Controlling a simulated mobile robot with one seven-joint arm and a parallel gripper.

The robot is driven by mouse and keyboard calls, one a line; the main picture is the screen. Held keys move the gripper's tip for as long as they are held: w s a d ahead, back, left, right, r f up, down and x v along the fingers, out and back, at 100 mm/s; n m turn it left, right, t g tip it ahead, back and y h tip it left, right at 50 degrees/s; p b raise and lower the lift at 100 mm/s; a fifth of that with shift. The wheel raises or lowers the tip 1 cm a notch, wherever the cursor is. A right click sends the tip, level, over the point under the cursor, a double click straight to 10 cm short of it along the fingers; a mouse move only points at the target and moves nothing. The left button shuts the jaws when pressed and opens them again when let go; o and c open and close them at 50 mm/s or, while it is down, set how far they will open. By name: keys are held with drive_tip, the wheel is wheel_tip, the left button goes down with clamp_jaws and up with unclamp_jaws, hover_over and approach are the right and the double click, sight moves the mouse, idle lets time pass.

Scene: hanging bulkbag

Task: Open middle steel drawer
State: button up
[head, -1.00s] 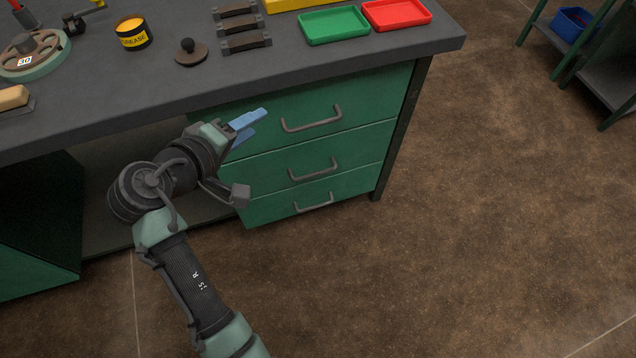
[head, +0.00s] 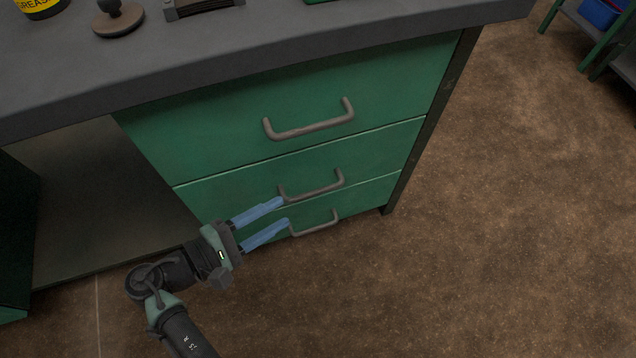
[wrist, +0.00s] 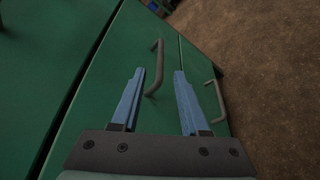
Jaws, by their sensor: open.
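The green middle drawer (head: 240,192) sits between the top and bottom drawers, and its front looks flush with theirs. Its grey-brown bar handle (head: 313,190) also shows in the wrist view (wrist: 160,62). My gripper (head: 285,212) is open, its two blue fingers pointing at the drawer fronts. In the head view the upper fingertip meets the left end of the middle handle, and the lower one lies near the bottom handle. In the wrist view, my gripper (wrist: 160,72) has the middle handle between its fingertips, closer to the left finger. I cannot tell whether they touch.
The top drawer handle (head: 309,128) is above, and the bottom drawer handle (head: 316,227) is just below; it also shows in the wrist view (wrist: 215,101). The dark worktop (head: 250,55) overhangs the drawers. Brown floor (head: 500,220) to the right is clear.

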sight(314, 194)
drive_tip(key=b+x, duration=0.3)
drive_tip(key=x, duration=0.6)
drive_tip(key=shift+w+d+f+b, duration=0.1)
drive_tip(key=shift+d+f+b, duration=0.15)
drive_tip(key=shift+d+b, duration=0.05)
drive_tip(key=shift+w+d, duration=0.35)
drive_tip(key=shift+d, duration=0.1)
clamp_jaws()
idle(0.5)
